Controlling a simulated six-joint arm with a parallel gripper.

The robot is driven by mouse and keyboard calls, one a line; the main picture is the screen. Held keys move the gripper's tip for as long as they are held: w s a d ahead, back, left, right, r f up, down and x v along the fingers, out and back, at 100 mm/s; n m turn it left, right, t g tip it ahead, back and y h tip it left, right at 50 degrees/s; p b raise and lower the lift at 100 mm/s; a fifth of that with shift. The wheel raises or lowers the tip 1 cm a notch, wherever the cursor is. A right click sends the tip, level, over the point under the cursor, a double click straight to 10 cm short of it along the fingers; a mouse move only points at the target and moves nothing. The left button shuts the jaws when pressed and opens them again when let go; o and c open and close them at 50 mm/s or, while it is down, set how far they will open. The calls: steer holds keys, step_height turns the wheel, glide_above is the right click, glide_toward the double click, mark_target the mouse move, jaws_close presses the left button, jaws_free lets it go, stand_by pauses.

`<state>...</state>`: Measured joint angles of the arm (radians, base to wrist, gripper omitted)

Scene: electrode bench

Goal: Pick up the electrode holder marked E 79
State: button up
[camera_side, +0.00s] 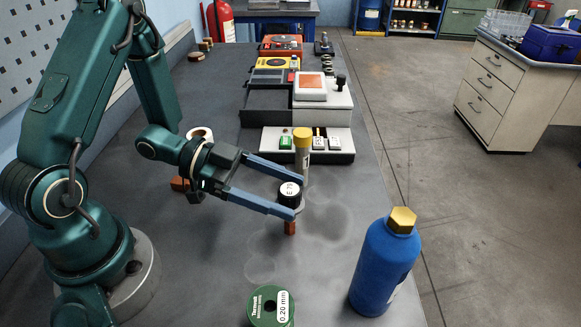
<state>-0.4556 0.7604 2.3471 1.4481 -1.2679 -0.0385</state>
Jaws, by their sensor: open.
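The electrode holder (290,191) is a black round piece with a white label on its top. The label's characters are small and turned; I cannot read them surely. A copper-coloured electrode (290,228) shows below it. My gripper (296,198) is open, with its two long blue fingers reaching in from the left. In the picture the holder lies between the fingertips, the near finger crossing in front of its lower part. I cannot tell whether either finger touches it.
A yellow-capped tube (303,150) stands just behind the fingers. A blue bottle (384,268) stands at the front right and a green spool (270,308) at the front. A device with coloured buttons (335,157) lies behind. Bare bench surrounds the holder's front.

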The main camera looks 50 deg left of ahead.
mark_target(301, 199)
steer(key=shift+x, duration=2.25)
jaws_close()
